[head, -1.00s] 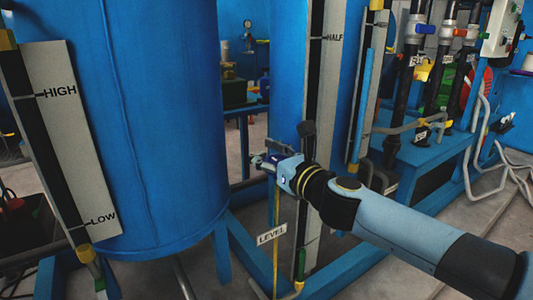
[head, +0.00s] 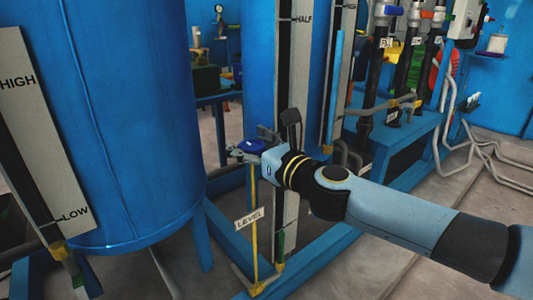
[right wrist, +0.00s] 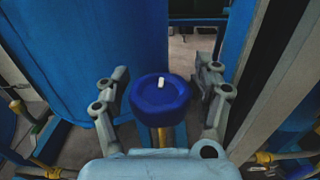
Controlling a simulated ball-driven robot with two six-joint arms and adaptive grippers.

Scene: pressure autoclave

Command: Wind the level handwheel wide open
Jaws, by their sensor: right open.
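The level handwheel (head: 252,146) is a small blue wheel on top of a thin yellow post, with a LEVEL sign (head: 249,217) on the post below it. In the right wrist view the handwheel (right wrist: 150,104) is a round blue disc with a small white peg on top. My right gripper (head: 250,142) is at the wheel's height. It is open, with one finger on each side of the wheel in the right wrist view (right wrist: 160,84). Gaps show between wheel and fingers there. My left gripper is not in view.
A large blue tank (head: 125,120) with a HIGH/LOW gauge board (head: 40,160) stands left of the wheel. A HALF gauge board (head: 293,80) stands close behind my right gripper. Blue frame beams (head: 315,260) run along the floor. Pipes with coloured valves (head: 400,60) stand at the right.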

